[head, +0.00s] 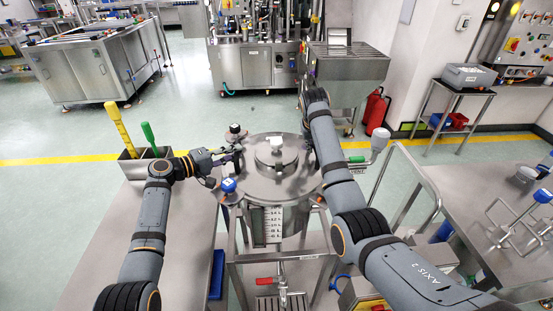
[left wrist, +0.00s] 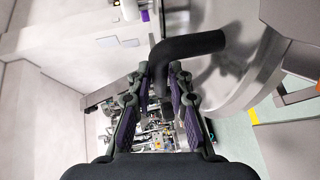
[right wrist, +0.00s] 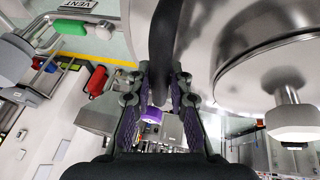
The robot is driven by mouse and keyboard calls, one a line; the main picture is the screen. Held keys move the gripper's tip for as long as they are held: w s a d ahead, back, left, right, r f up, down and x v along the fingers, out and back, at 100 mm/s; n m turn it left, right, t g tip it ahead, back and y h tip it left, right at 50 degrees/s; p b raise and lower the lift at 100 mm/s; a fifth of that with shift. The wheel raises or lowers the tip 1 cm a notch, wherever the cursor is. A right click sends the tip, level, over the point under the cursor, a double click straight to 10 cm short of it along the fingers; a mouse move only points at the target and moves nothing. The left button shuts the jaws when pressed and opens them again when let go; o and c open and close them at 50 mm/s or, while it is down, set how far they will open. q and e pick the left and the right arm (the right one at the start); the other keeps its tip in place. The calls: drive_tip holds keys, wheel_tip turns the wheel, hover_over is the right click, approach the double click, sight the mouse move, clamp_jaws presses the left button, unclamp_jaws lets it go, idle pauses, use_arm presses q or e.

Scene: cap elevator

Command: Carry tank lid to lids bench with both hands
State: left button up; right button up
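The tank lid (head: 262,185) is a round steel disc with a raised centre and a white knob. It sits over the steel tank (head: 262,228) in the head view; whether it rests there or is slightly raised is unclear. My left gripper (head: 232,156) is at the lid's left side, its fingers closed around a black bent handle (left wrist: 195,45). My right gripper (right wrist: 160,75) is at the lid's right side, mostly hidden behind my arm in the head view. Its fingers are closed around another black handle (right wrist: 162,30). No label identifies the lids bench.
A steel bench (head: 95,265) at left has a clear top, with a box (head: 133,168) of yellow- and green-handled tools at its far end. Another steel bench (head: 425,185) at right carries wire-handled items. A scale strip and red-handled tap are on the tank stand.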

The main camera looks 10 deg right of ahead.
use_arm(q)
clamp_jaws()
use_arm(e)
clamp_jaws()
